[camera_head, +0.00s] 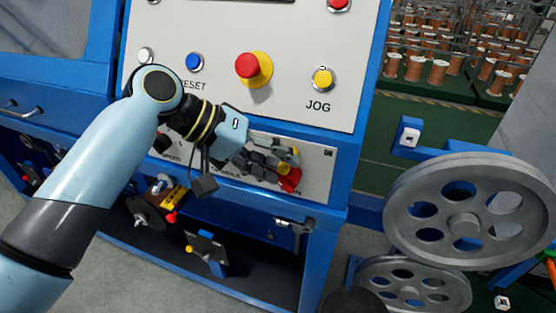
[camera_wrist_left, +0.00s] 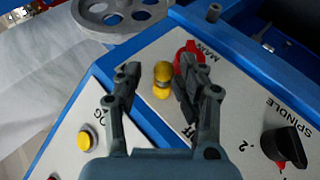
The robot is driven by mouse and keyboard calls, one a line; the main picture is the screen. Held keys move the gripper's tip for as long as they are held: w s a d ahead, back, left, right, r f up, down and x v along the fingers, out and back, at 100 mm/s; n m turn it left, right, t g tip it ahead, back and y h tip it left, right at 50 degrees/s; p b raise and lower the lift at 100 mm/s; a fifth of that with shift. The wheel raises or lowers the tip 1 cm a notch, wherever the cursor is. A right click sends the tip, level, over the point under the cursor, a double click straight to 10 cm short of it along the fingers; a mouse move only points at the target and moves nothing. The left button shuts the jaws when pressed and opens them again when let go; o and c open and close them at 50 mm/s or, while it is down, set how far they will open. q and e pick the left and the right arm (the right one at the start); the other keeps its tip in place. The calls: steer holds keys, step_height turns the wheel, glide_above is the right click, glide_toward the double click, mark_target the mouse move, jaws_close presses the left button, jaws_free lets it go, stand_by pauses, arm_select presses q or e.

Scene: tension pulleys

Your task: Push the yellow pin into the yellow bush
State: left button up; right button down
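My left gripper (camera_head: 275,165) is in front of the lower sloping control panel, and its fingers hide part of it. In the left wrist view the gripper (camera_wrist_left: 158,85) is open, with a rounded yellow piece (camera_wrist_left: 161,74) between its fingertips. A gap shows on both sides of this piece. A smaller yellow part (camera_wrist_left: 160,91) adjoins its lower end. I cannot tell which is the pin and which the bush, nor how deep one sits in the other. In the head view some yellow (camera_head: 295,152) shows beside the fingers. My right gripper is in neither view.
A red switch (camera_head: 290,180) marked MAIN is close by, partly behind one finger in the left wrist view (camera_wrist_left: 186,55). A black spindle knob (camera_wrist_left: 284,147) is on the same panel. The upper panel has a red emergency button (camera_head: 247,66). Large grey pulleys (camera_head: 465,195) stand at right.

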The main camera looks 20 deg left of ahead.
arm_select(q)
steer(key=shift+w+a+r+p, duration=0.1)
steer(key=shift+a+r+p, duration=0.15)
steer(key=shift+a+p, duration=0.15)
steer(key=a+r+p, duration=0.5)
steer(key=a+p, duration=0.1)
steer(key=shift+r, duration=0.3)
stand_by(0.5)
